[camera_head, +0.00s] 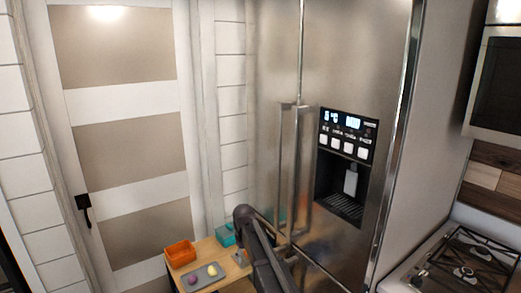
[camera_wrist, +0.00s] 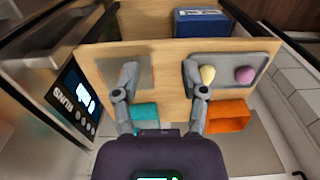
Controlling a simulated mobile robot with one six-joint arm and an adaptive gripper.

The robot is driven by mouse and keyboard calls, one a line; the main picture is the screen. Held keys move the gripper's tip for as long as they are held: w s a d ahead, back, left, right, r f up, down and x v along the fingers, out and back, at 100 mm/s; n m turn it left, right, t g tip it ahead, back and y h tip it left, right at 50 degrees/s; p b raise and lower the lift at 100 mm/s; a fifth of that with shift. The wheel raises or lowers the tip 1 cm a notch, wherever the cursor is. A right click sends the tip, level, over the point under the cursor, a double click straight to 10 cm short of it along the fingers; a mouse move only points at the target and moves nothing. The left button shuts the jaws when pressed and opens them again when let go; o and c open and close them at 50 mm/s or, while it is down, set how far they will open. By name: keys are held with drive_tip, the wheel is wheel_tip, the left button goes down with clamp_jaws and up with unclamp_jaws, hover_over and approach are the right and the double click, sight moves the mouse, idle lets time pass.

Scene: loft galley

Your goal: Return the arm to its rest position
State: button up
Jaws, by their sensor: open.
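My gripper (camera_wrist: 159,72) shows in the wrist view with its two grey fingers spread apart and nothing between them. It is above a small wooden table (camera_wrist: 160,58). In the head view my dark arm reaches over the right part of the same table (camera_head: 208,247) and hides some of it. The gripper's fingers are mostly hidden there.
A grey tray (camera_head: 217,276) holds a yellow and a purple item. A blue box (camera_wrist: 203,23) shows in the wrist view. The steel fridge (camera_head: 345,60) stands close beside my arm; a stove (camera_head: 465,265) is at right.

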drive_tip(key=s+d+m, duration=0.6)
drive_tip(key=s+d, duration=1.6)
drive_tip(key=s, duration=0.4)
drive_tip(key=shift+d+m, duration=0.35)
drive_tip(key=shift+m, duration=0.05)
